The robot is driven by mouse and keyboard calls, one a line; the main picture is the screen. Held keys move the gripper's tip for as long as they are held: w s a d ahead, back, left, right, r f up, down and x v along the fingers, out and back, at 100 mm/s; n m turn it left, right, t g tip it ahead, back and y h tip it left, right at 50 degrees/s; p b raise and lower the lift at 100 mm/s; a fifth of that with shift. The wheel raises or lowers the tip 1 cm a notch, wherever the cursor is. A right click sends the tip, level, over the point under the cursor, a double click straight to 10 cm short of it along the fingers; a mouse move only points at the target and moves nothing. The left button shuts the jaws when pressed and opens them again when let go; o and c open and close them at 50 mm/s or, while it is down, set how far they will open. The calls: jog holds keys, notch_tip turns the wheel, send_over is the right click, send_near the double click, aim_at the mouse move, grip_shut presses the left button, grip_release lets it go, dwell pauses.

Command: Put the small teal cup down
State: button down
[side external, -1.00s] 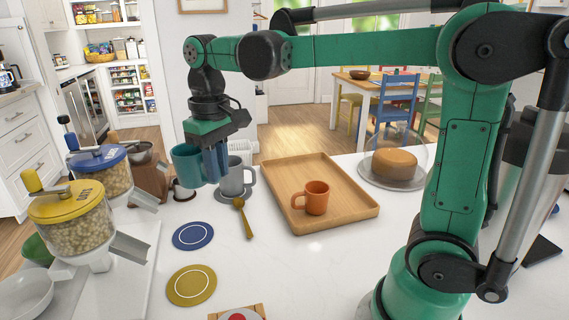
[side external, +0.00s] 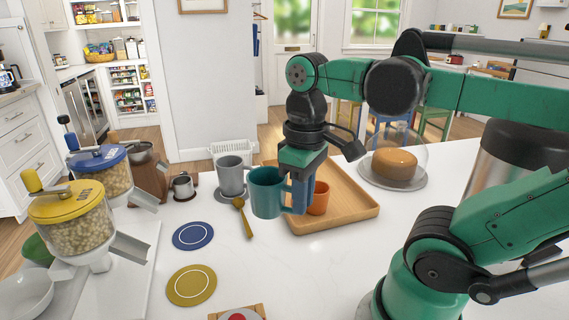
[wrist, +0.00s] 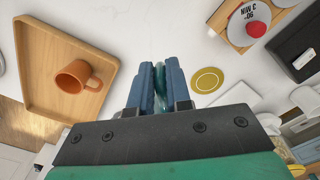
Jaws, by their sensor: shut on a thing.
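The teal cup (side external: 267,192) is held upright in the side external view, in front of the grey cup and the left part of the tray. My gripper (side external: 298,196) is shut on it at its right side, where the handle would be. The cup appears raised above the white counter. In the wrist view my blue fingers (wrist: 156,90) close on a thin teal part (wrist: 160,84), and the rest of the cup is mostly hidden behind them.
A wooden tray (side external: 350,214) holds an orange cup (side external: 319,198), partly behind my gripper. A grey cup (side external: 229,175), gold spoon (side external: 242,216), blue coaster (side external: 194,236) and mustard coaster (side external: 191,285) lie to the left.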

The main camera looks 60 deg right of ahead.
notch_tip(320, 180, down, 14)
jog(key=shift+f, duration=0.1)
dwell(0.7)
jog(key=shift+f, duration=0.1)
jog(key=c, duration=0.8)
grip_release()
jog(key=shift+c, duration=0.2)
